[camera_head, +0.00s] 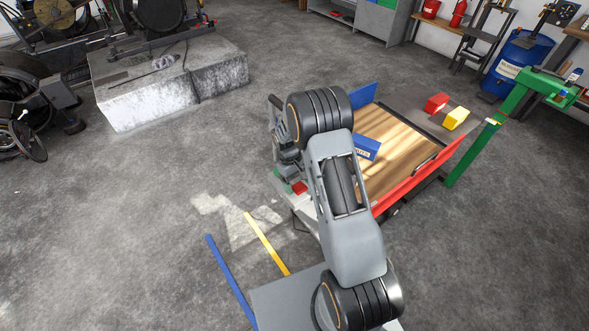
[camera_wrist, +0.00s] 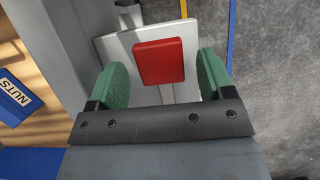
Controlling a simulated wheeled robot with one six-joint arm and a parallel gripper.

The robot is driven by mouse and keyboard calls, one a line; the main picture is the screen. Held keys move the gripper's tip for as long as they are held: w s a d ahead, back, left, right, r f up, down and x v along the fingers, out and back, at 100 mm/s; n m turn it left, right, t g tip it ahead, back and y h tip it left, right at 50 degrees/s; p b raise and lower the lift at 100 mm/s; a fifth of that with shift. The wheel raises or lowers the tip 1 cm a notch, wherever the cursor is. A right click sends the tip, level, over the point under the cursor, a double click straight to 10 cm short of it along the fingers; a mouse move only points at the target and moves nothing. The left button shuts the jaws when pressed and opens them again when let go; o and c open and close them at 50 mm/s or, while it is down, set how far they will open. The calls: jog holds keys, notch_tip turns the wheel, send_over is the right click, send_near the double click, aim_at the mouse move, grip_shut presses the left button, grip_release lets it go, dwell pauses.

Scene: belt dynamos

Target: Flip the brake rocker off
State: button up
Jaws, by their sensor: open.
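A red block-shaped piece (camera_wrist: 159,61), which looks like the brake rocker, sits on a pale plate (camera_wrist: 112,46) in the wrist view. Its tilt is hard to judge from above. It also shows small and red in the head view (camera_head: 300,188), just below my wrist. My gripper (camera_wrist: 163,72) is open, its two green pads on either side of the red piece with a gap on each side. Nothing is held between the pads. In the head view my arm hides part of the plate and most of the gripper.
A wooden-topped bed (camera_head: 395,178) with a blue end panel and a red side rail (camera_head: 420,177) stands beside the plate. A blue NUTS box (camera_head: 367,147) lies on it. Red (camera_head: 436,102) and yellow (camera_head: 455,118) blocks sit beyond, near a green post (camera_head: 482,140).

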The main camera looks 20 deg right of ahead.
jog(key=v, duration=1.3)
jog(key=s+a+r+m+t, duration=0.1)
jog(key=s+r+t, duration=0.3)
jog(key=s+r, duration=0.3)
jog(key=s+a+r+m+t+y+p, duration=0.1)
jog(key=s+r+t, duration=0.3)
jog(key=s, duration=1)
jog(key=shift+s+a+r+m, duration=0.3)
jog(key=shift+a+r+m, duration=0.3)
jog(key=shift+r, duration=0.8)
